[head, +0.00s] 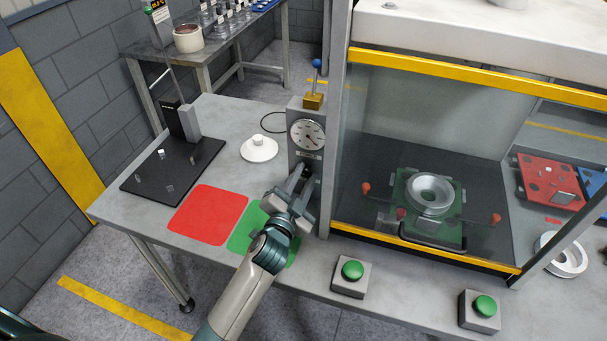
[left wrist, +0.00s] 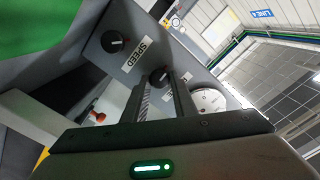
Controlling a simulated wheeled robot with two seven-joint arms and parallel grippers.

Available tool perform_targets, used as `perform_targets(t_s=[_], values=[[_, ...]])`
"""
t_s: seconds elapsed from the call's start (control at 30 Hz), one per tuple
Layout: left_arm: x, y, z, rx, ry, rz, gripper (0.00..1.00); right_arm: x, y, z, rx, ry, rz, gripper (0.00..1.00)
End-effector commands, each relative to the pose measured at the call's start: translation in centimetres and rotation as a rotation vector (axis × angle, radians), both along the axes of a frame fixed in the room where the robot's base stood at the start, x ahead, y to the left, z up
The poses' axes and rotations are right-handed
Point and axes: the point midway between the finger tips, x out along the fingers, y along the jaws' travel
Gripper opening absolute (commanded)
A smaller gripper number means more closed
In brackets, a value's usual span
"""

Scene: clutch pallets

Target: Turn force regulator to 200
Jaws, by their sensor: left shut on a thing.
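The force regulator knob (left wrist: 159,76) is a dark round knob with a pale mark, on the grey control box (head: 296,112). It lies between the fingers of my left gripper (left wrist: 163,90), which is shut on it. A round white gauge (head: 307,134) sits above the knob on the box and also shows in the left wrist view (left wrist: 208,100). Its reading is too small to tell. In the head view my left gripper (head: 302,181) reaches the box's front below the gauge and hides the knob. The label beside the knob is mostly hidden by a finger. My right gripper is not in view.
A second knob (left wrist: 113,42) labelled SPEED is on the same panel. The glass press enclosure (head: 430,258) stands right of the box. Green buttons (head: 352,270) (head: 485,306) are at the front. Red (head: 208,214) and green (head: 241,235) mats and a white part (head: 259,150) lie left.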

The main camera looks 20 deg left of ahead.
Motion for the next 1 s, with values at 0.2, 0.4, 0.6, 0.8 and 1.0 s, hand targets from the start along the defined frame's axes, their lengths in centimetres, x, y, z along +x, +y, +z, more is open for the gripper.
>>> perform_targets(t_s=[0.2,0.4,0.6,0.8,1.0], values=[[0.0,-0.1,0.1,0.208,-0.006,-0.002,0.02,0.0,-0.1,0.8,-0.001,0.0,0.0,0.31],[0.0,-0.1,0.0,0.398,-0.014,-0.001,0.02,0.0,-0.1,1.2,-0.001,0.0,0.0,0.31],[0.0,-0.2,-0.1,0.581,-0.019,-0.002,0.02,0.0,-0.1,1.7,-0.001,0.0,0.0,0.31],[0.0,-0.1,-0.2,0.726,-0.025,-0.001,0.02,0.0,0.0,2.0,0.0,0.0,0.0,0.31],[0.0,-0.1,-0.2,0.815,-0.027,-0.001,0.02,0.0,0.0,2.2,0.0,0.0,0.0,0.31]])
